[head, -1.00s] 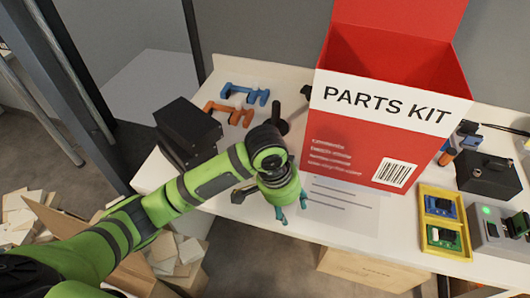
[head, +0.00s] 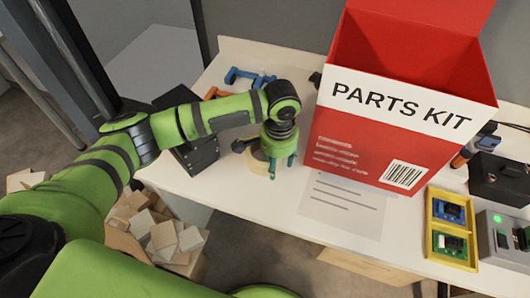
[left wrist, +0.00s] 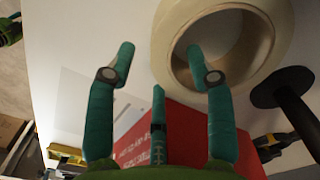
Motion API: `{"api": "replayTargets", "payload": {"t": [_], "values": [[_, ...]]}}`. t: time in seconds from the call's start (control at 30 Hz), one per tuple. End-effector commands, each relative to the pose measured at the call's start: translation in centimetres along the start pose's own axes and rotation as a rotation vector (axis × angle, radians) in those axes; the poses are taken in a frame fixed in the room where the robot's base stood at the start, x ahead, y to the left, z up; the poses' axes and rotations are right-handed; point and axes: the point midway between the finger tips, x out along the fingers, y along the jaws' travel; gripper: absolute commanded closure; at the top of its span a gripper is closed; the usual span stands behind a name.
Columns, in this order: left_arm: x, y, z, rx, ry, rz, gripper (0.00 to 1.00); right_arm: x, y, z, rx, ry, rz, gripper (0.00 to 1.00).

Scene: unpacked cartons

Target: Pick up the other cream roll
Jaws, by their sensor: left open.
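A cream roll (head: 254,168) lies on the white table, left of the red box and partly hidden behind my left gripper in the head view. In the left wrist view the cream roll (left wrist: 168,62) is large at the top, with its round hole facing the camera. My left gripper (head: 280,172) points down over the table beside or above the roll. My right gripper is not in view.
The red PARTS KIT box (head: 370,160) stands close to the right of my gripper. A printed sheet (head: 340,205) lies before it. A black box (head: 195,150) is at left. A yellow tray (head: 433,230) is at right.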

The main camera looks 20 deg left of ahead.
Motion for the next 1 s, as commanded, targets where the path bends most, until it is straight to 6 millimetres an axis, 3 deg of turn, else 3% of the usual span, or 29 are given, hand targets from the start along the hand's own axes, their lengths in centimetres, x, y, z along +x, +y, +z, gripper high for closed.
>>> {"api": "replayTargets", "payload": {"t": [0.23, 0.27, 0.3, 0.4, 0.77, 0.87, 1.0], "values": [[0.3, 0.0, 0.0, 0.001, 0.001, 0.0, 0.46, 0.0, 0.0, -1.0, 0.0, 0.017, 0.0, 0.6], [0.3, 0.0, 0.0, 0.001, 0.001, 0.0, 0.5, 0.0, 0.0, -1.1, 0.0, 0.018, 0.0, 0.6], [0.3, 0.0, 0.0, 0.001, 0.001, 0.0, 0.66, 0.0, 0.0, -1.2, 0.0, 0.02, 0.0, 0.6], [0.3, 0.0, 0.0, 0.001, 0.001, 0.0, 1.0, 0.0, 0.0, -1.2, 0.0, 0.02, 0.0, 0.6], [0.2, 0.0, -0.1, 0.001, 0.003, 0.0, 1.0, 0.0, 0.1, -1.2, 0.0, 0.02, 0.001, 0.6], [-0.6, 0.0, -0.1, 0.001, 0.005, 0.0, 1.0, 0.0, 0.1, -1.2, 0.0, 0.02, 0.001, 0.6], [-3.1, 0.0, -0.2, 0.001, 0.008, 0.0, 1.0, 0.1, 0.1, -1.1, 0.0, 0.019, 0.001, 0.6]]}}
